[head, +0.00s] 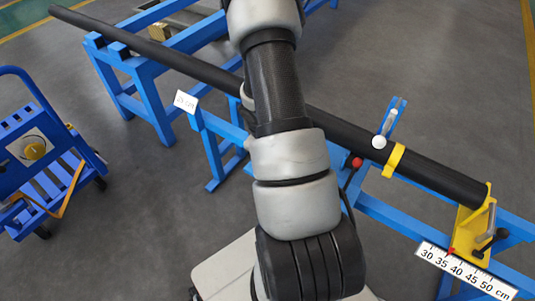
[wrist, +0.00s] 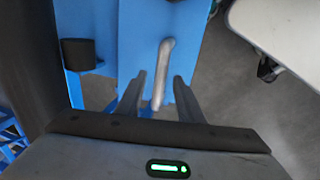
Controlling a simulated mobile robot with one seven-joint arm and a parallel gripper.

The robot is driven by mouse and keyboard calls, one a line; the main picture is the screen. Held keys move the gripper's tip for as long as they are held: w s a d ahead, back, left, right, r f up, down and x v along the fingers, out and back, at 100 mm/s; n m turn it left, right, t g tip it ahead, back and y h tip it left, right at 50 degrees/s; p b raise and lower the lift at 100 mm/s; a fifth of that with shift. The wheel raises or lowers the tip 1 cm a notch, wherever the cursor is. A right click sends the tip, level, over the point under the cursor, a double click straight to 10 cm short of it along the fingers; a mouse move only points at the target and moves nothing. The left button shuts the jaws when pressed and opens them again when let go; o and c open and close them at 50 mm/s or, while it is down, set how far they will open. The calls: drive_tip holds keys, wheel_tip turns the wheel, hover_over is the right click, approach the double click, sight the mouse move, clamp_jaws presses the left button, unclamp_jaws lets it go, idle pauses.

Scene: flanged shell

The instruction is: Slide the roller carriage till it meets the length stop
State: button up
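In the wrist view a blue plate (wrist: 135,45) carries an upright grey handle (wrist: 162,75); I take this to be part of the roller carriage. My gripper (wrist: 159,80) is open, one finger on each side of the handle, with gaps visible. Whether the handle is deep between the fingers I cannot tell. In the head view my arm hides the gripper and most of that area. The yellow bracket (head: 470,222) at the tube's right end, beside the cm scale (head: 466,270), looks like the length stop. A red pointer (head: 450,252) sits near 35–40.
A long black tube (head: 190,68) runs from upper left to lower right over blue stands (head: 150,105). A yellow band (head: 393,160), white knob (head: 379,142) and red knob (head: 356,162) are near it. A blue cart (head: 40,150) stands left on open grey floor.

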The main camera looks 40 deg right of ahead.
drive_tip(key=a+r+p, duration=0.1)
drive_tip(key=r+p, duration=0.1)
drive_tip(key=r, duration=0.6)
drive_tip(key=s+a+r+p, duration=0.1)
drive_tip(key=a+r+p, duration=0.1)
drive_tip(key=r, duration=0.7)
drive_tip(key=shift+p, duration=0.6)
drive_tip(key=shift+s+a, duration=0.1)
drive_tip(key=shift+s, duration=0.05)
